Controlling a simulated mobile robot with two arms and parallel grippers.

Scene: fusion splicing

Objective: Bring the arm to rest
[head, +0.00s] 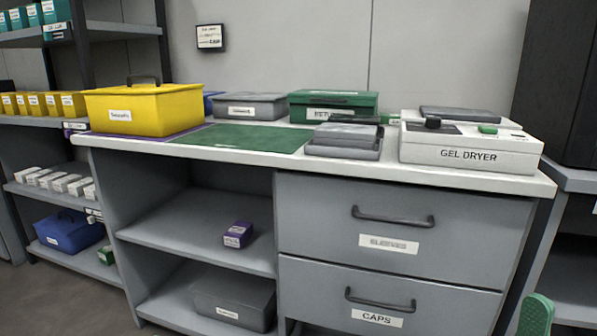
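My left gripper is not in the head view. A green, rounded, ribbed tip (537,316) pokes up at the bottom right edge. It looks like one fingertip of my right gripper, and the rest is cut off by the frame. I cannot tell whether that gripper is open or shut, or whether it holds anything. The tip appears in front of the drawers' right side, apart from the worktop.
A grey bench with a white worktop (240,157) stands ahead. On it are a yellow box (145,112), a green mat (250,139), a green box (332,107), grey cases and a gel dryer (470,150). Two closed drawers (390,225) sit below. Shelves flank both sides.

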